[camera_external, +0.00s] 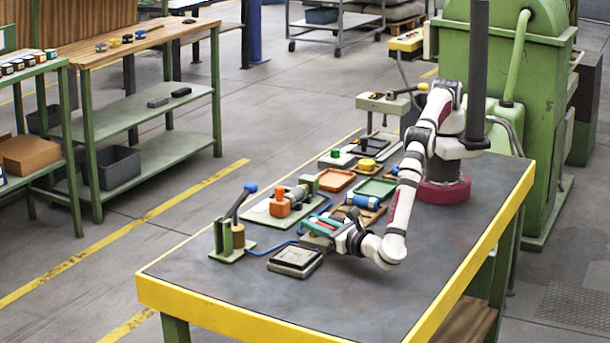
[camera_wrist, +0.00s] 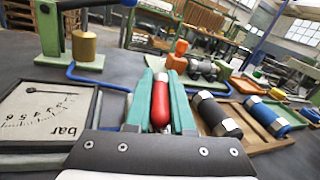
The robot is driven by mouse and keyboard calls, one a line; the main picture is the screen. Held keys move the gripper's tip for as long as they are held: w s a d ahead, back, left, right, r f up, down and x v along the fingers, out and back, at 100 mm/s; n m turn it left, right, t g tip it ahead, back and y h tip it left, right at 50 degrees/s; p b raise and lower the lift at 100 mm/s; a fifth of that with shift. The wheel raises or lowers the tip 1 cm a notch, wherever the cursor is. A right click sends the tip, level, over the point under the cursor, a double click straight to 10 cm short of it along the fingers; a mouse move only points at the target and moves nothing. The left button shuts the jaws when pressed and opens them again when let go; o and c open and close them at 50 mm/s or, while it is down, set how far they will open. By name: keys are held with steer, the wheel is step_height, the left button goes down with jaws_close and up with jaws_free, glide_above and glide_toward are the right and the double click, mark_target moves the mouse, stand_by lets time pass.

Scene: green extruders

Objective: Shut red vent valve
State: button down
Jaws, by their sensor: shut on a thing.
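A red rounded handle, which looks like the red vent valve's handle (camera_wrist: 160,105), lies lengthwise between the teal fingers of my gripper (camera_wrist: 163,78) in the wrist view. The fingers are shut on it, one along each side. In the external view my gripper (camera_external: 318,226) is low over the bench, between the gauge and the orange-handled valve. There the red handle is mostly hidden by the fingers. The valve's body and pipe connection are hidden, so I cannot tell the handle's angle to the pipe.
A gauge marked "bar" (camera_wrist: 45,112) is at the left, with a blue hose (camera_wrist: 100,82) behind it. An orange-handled valve (camera_external: 279,205) stands beyond the gripper. A blue-handled lever (camera_external: 238,205) stands left. The front bench is clear.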

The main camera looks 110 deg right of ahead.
steer(key=c, duration=0.8)
jaws_free()
step_height(320, 180, up, 4)
steer(key=shift+r, duration=0.15)
steer(key=d+r, duration=0.2)
steer(key=d, duration=0.2)
steer(key=d+r, duration=0.2)
steer(key=d, duration=0.1)
steer(key=s+d+r, duration=0.1)
steer(key=d+r, duration=0.1)
steer(key=d, duration=0.2)
steer(key=shift+d+r, duration=0.3)
steer(key=shift+r, duration=0.1)
